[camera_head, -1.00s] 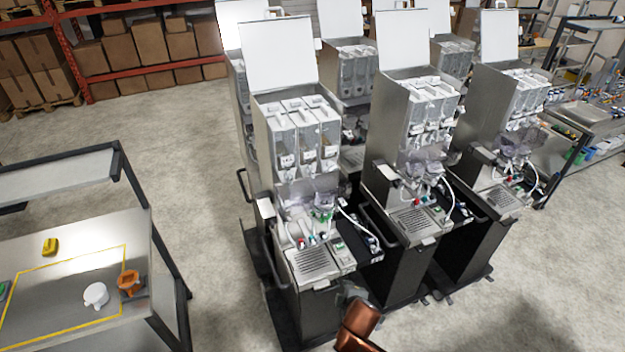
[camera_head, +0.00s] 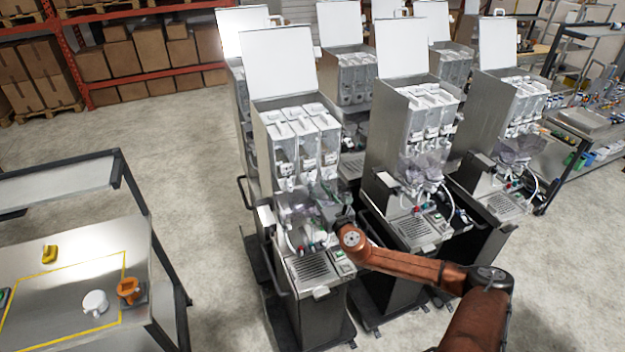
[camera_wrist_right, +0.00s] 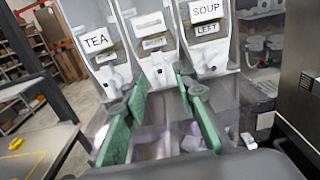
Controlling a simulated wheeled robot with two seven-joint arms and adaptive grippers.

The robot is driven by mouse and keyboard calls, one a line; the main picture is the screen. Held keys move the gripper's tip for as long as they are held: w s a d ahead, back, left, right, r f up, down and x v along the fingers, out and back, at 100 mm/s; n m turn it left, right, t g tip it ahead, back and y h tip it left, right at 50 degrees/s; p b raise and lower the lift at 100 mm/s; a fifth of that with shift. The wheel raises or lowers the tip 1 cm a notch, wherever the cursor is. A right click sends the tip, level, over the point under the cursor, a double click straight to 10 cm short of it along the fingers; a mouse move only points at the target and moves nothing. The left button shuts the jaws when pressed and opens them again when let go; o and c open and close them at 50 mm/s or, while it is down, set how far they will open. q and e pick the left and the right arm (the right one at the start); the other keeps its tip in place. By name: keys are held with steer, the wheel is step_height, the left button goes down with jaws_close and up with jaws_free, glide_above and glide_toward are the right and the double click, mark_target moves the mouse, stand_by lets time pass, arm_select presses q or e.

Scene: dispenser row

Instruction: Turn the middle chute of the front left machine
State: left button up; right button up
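The front left machine (camera_head: 263,185) is a steel dispenser with an open white lid and three clear canisters side by side. In the right wrist view its left canister is labelled TEA (camera_wrist_right: 96,41) and its right one SOUP, LEFT (camera_wrist_right: 206,12); the middle label (camera_wrist_right: 150,22) is too blurred to read. Below each hangs a white chute; the middle chute (camera_wrist_right: 160,70) shows between my fingertips in the picture. My right gripper (camera_wrist_right: 160,86) is open with green-padded fingers pointing at it. I see no contact. In the head view the right gripper (camera_head: 328,208) is partly hidden at the machine's front. My left gripper is out of view.
More dispensers stand close by, including one to the right (camera_head: 390,140). A steel table (camera_head: 60,250) at left carries a white cup (camera_head: 95,302), an orange item (camera_head: 129,290) and a yellow item (camera_head: 49,254). Open floor lies between table and machines.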

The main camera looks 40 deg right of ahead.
mark_target(313, 181)
steer(key=shift+p+x, duration=0.55)
steer(key=shift+x, duration=2.25)
steer(key=shift+c, duration=0.4)
jaws_close()
